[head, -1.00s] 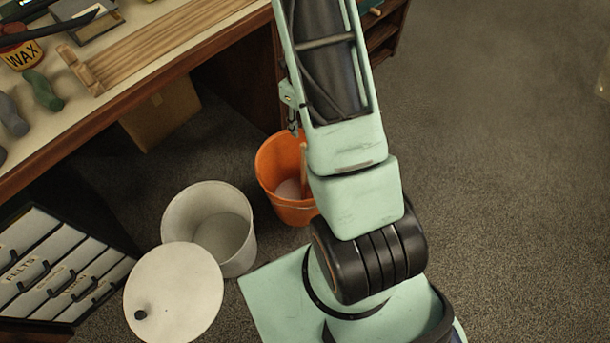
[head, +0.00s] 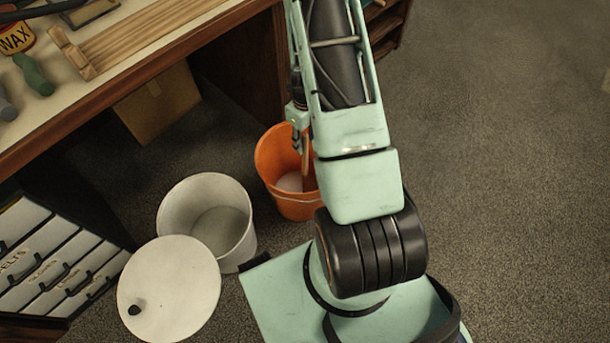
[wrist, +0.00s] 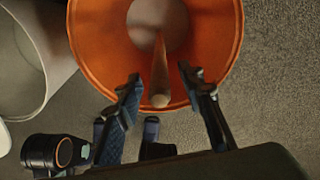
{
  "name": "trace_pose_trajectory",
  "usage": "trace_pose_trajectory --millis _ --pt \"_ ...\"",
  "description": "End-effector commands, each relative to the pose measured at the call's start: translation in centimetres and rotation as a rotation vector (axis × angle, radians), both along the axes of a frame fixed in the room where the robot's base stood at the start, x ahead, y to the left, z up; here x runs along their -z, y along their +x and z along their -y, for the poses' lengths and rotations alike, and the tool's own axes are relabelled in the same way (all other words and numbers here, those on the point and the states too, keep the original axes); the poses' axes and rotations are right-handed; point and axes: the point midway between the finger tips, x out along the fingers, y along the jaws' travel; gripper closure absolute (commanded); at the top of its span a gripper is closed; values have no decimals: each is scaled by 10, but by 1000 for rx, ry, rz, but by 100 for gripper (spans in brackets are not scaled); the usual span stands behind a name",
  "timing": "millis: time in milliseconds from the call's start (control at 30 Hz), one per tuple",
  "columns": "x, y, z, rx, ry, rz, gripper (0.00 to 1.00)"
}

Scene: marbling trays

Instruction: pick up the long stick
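The long stick (wrist: 160,78) is a round wooden rod standing tilted in an orange bucket (wrist: 88,45). In the wrist view its upper end points toward me, between the two fingers of my gripper (wrist: 161,76). The fingers are open with a gap on each side of the stick. I cannot tell how far down the stick they reach. In the head view my gripper (head: 299,117) is above the bucket's far rim, by the top of the stick (head: 306,158). My arm partly hides the bucket (head: 290,205) there.
A white bucket (head: 235,245) stands left of the orange one, with a round white lid (head: 170,290) in front. A workbench (head: 100,105) with a wooden rack (head: 140,35) is at upper left. A drawer cabinet (head: 40,265) is at lower left. Carpet at right is clear.

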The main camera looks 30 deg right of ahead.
Motion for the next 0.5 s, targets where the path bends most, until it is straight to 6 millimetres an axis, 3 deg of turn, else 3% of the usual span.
trace_pose_trajectory --millis 200,500 --pt "0 0 0 0 0 1 66" --pt "0 0 0 0 0 1 99"
